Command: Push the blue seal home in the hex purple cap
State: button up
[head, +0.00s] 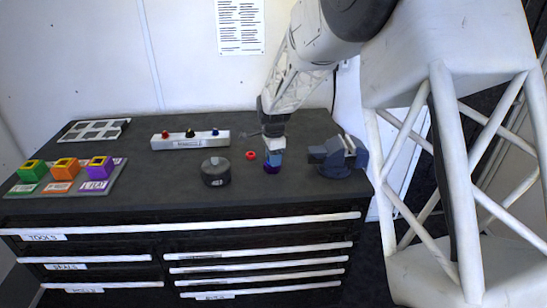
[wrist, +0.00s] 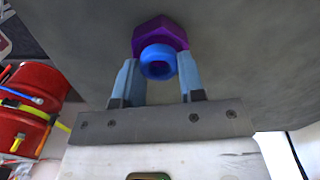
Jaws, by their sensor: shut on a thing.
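The hex purple cap (head: 272,169) stands on the dark bench top, straight below my gripper. In the head view my gripper (head: 273,155) points down and hides the seal.
A small red ring (head: 250,155) and a dark round block (head: 215,172) are left of the cap. A blue-grey vise (head: 338,157) stands close right. A white block (head: 190,140) with coloured knobs is behind left. A tray (head: 66,187) holds green, orange and purple blocks.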

jog(key=o, duration=1.3)
jog(key=shift+r, duration=0.15)
jog(key=shift+r, duration=2.85)
